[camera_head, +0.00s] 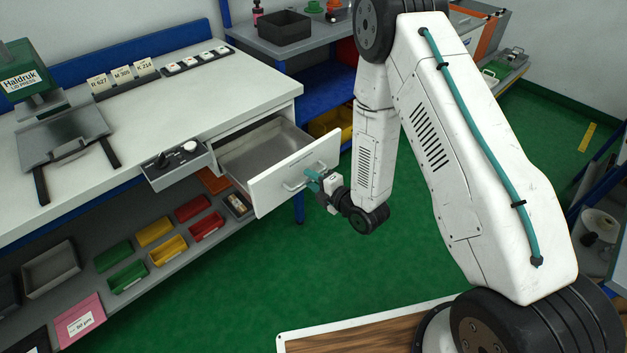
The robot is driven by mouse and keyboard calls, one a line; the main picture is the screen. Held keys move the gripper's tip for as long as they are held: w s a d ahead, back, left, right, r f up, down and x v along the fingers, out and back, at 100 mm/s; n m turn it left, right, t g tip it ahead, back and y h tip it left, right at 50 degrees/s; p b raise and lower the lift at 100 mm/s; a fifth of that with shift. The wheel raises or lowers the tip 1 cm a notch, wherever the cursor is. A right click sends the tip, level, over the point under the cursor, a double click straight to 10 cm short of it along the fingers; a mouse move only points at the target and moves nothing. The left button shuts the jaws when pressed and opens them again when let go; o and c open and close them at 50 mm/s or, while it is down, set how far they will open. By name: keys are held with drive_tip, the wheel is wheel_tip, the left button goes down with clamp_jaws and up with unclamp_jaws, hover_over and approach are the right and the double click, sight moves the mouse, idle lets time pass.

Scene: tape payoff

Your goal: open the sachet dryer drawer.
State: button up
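A white-fronted drawer (284,182) under the right end of the workbench stands pulled out. Its grey inside (262,146) shows and looks empty. A pale bar handle (293,185) sits on the drawer front, and a small label is above it. My gripper (312,180) is at the right part of this handle, with its teal fingers against or around it. The fingers are too small and overlapped to tell whether they are closed on the bar.
A control box (178,165) with knobs hangs under the bench edge left of the drawer. A press (62,125) stands on the bench top (190,95). Coloured bins (168,250) fill the lower shelf. The green floor (330,255) before the drawer is clear. A wood-topped surface (370,335) lies nearest.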

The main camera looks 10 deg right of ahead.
drive_tip(key=v, duration=0.7)
drive_tip(key=shift+s+d, duration=0.2)
drive_tip(key=shift+s, duration=0.15)
drive_tip(key=s+d+f+m+g+h, duration=0.25)
drive_tip(key=s+f+m+g, duration=0.2)
drive_tip(key=f, duration=0.35)
drive_tip(key=s+d+r+m+g+h, duration=0.3)
drive_tip(key=d+r+m+g+h, duration=0.25)
drive_tip(key=d+m, duration=0.2)
drive_tip(key=s+r+m, duration=0.4)
drive_tip(key=s+r, duration=0.2)
drive_tip(key=r, duration=0.6)
drive_tip(key=s+r+m+g, duration=0.1)
drive_tip(key=s+r+m, duration=0.3)
drive_tip(key=s+r, duration=0.3)
drive_tip(key=s+r+m, duration=0.4)
drive_tip(key=s+r, duration=0.2)
drive_tip(key=r, duration=1.2)
drive_tip(key=shift+s+d+g, duration=0.25)
drive_tip(key=shift+d+g, duration=0.15)
